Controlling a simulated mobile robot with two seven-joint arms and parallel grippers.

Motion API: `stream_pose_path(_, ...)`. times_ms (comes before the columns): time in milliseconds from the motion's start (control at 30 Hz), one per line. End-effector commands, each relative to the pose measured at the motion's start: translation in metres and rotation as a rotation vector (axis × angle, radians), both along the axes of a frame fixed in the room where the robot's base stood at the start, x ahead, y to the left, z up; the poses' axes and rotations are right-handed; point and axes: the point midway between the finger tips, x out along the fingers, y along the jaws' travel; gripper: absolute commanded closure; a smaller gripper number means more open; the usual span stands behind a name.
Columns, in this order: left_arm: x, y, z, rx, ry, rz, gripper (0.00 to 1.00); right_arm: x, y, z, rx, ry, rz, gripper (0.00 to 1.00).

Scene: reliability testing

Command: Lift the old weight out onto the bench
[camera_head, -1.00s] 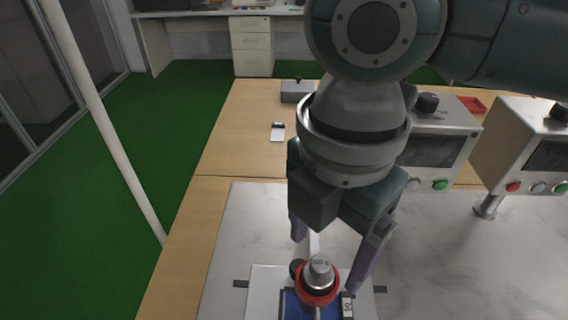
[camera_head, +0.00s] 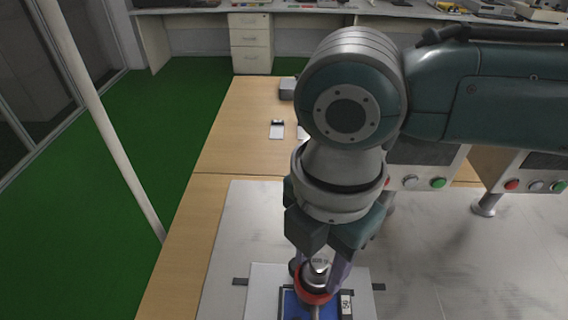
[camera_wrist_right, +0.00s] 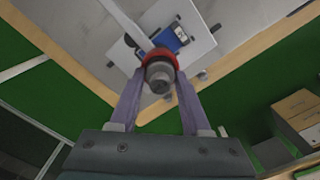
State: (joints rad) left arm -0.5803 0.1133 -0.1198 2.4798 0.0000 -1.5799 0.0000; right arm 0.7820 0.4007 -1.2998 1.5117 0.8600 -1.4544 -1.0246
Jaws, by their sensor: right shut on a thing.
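The old weight is a small silver metal cylinder (camera_head: 318,270) at the bottom middle of the head view. It sits in a red ring-shaped holder (camera_head: 311,291) above a blue panel on a white plate (camera_head: 262,290). My right gripper (camera_head: 322,274) comes down from above and is shut on the weight, with one purple finger in front of its right side. The right wrist view shows the weight's round end (camera_wrist_right: 159,78) between the two purple fingers, with the red ring behind it. The left gripper is not in view.
Two grey control boxes with coloured buttons (camera_head: 437,183) stand at the right, partly behind my arm. The grey mat (camera_head: 225,235) is bare at the left. A small white device (camera_head: 277,130) and a grey box (camera_head: 287,88) lie on the wooden bench.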

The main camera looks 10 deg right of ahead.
Motion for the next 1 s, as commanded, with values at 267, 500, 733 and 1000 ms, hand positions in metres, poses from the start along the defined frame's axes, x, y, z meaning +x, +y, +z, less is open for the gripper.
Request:
stream_pose_path(267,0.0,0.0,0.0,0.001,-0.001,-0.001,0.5,0.0,0.0,0.0,0.0,0.0,0.0,1.0)
stream_pose_path(500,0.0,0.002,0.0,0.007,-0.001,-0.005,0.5,0.0,0.0,0.0,0.0,0.0,0.0,1.0)
stream_pose_path(733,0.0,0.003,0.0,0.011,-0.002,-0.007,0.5,0.0,0.0,0.001,0.0,-0.001,0.0,1.0)
stream_pose_path(1000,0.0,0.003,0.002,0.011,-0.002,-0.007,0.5,0.001,0.001,0.019,0.003,-0.004,0.001,1.0)
